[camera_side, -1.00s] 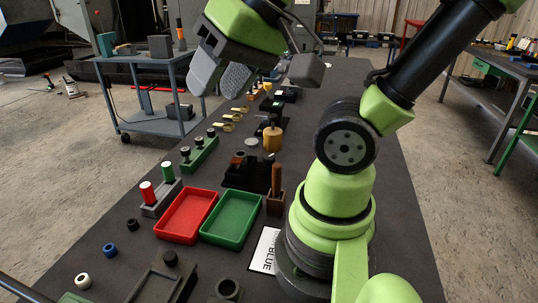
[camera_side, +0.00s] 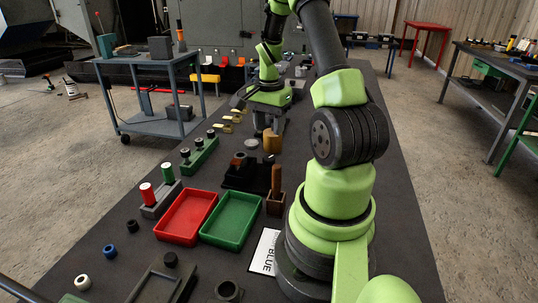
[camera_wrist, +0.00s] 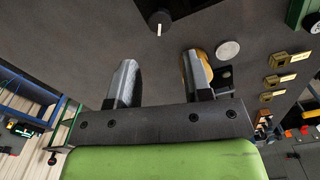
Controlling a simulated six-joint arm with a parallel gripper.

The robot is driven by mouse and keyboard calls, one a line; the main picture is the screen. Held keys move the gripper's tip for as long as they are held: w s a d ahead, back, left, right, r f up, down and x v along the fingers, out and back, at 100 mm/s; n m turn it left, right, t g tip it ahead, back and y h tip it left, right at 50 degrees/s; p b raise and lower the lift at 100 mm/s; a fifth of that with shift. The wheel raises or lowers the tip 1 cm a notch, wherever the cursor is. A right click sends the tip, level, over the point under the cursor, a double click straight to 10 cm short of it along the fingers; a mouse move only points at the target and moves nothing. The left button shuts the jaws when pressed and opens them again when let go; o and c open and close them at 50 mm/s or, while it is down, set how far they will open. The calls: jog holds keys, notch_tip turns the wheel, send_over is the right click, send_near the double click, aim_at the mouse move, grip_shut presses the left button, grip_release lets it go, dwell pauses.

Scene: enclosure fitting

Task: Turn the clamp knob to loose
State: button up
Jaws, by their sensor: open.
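The clamp knob (camera_wrist: 160,18) is a round black knob with a white pointer line, at the top of the wrist view. It sits on a dark fixture (camera_wrist: 190,6), cut by the frame edge. The pointer runs nearly up and down in that view. In the side view a dark fixture (camera_side: 240,178) stands behind the green tray; I cannot clearly pick out the knob there. My gripper (camera_wrist: 160,60) is open and empty, its fingers apart and short of the knob in the picture. In the side view my gripper (camera_side: 268,128) points down over the bench.
A brass cylinder (camera_wrist: 203,68) shows partly behind my right finger, with a grey disc (camera_wrist: 228,50) beside it. Gold brackets (camera_wrist: 278,80) stand to the right. The red tray (camera_side: 186,216), green tray (camera_side: 230,219) and a brown-handled tool in a wooden holder (camera_side: 276,205) are nearer the side camera.

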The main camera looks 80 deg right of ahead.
aim_at(269, 157)
notch_tip(269, 157, down, 9)
jog(key=shift+f, duration=0.1)
dwell(0.4)
jog(key=c, duration=0.7)
